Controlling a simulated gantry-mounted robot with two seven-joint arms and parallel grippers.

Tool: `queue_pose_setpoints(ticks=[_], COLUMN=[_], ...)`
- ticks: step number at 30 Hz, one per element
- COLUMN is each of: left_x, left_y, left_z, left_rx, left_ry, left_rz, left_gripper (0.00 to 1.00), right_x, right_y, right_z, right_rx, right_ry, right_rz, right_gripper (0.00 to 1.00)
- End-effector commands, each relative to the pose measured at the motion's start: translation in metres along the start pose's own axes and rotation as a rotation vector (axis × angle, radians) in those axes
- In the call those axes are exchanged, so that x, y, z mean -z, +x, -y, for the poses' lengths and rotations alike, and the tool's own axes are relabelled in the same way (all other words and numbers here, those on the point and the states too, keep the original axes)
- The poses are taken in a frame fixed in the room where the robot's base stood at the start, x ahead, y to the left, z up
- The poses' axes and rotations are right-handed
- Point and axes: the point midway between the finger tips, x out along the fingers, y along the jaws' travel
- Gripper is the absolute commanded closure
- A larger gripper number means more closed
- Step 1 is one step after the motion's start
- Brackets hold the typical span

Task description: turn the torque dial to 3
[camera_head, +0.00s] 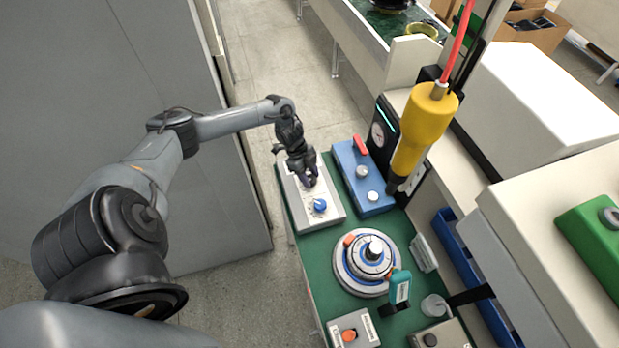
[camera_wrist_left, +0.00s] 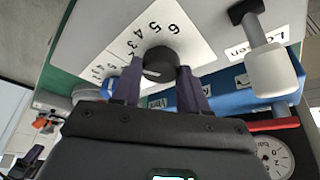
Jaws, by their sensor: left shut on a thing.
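The torque dial is a black round knob (camera_wrist_left: 160,62) on a pale control box (camera_head: 304,213), beside a white scale. In the left wrist view the numbers 6, 5, 4 and 3 can be read around its edge. My left gripper (camera_head: 309,181) points down onto this box. Its two purple fingers (camera_wrist_left: 159,82) stand on either side of the dial and are shut on it. The dial's pointer cannot be made out. In the head view the gripper hides the dial. My right gripper is not in view.
A blue knob (camera_head: 320,205) sits on the same box, close to my fingers. A blue box (camera_head: 366,190) with a red lever (camera_head: 360,145) stands just right. A round motor fixture (camera_head: 352,284) lies nearer on the green bench. A yellow tool (camera_head: 424,130) hangs at right.

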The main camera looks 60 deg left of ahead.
Motion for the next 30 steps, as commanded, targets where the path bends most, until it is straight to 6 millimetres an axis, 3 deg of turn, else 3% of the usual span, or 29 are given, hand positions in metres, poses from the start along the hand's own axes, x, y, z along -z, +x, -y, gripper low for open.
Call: queue_pose_setpoints(ticks=[13, 14, 18, 30], left_x=[-0.0006, -0.0006, -0.0005, -0.0006], left_y=[-0.0001, -0.0001, 0.0000, -0.0044], left_z=[0.0000, 0.0000, 0.0000, 0.0004], left_rx=[-0.006, -0.006, -0.006, -0.005], left_ry=[0.013, 0.013, 0.013, 0.013], left_rz=[0.002, 0.002, 0.002, 0.001], left_gripper=[0.87, 0.55, 0.34, 0.32], right_x=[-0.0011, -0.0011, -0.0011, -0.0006], right_y=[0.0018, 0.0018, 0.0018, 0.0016], right_z=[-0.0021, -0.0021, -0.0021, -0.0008], right_rx=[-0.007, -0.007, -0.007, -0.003], right_ry=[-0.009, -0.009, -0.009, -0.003], right_rz=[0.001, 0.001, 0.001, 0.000], right_gripper=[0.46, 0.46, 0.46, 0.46])
